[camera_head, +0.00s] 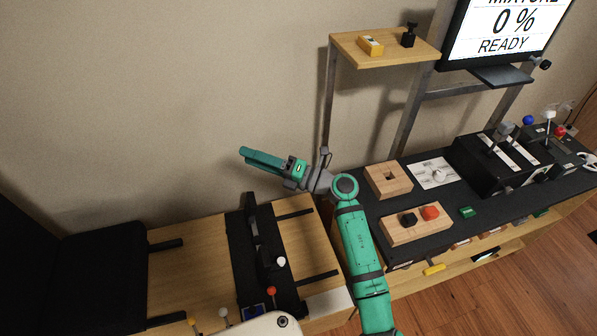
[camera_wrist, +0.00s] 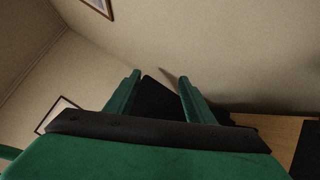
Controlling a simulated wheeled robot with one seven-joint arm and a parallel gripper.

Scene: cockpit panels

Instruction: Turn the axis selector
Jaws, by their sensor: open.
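A white rotary knob (camera_head: 438,175) sits on a white marked plate (camera_head: 425,168) on the dark console top at the right in the head view. It looks like the axis selector, but its label is too small to read. My gripper (camera_head: 246,154) is well to the left of it, raised in front of the beige wall and pointing left, away from the console. In the wrist view my gripper (camera_wrist: 160,78) shows two green fingers apart with nothing between them. The knob is not in the wrist view.
A wooden block with a hole (camera_head: 388,180) stands left of the plate. A wooden block with black and red pieces (camera_head: 417,225) lies in front. Black lever boxes (camera_head: 495,160) stand to the right. A wooden shelf (camera_head: 385,48) rises behind. A lever panel (camera_head: 262,250) lies below my gripper.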

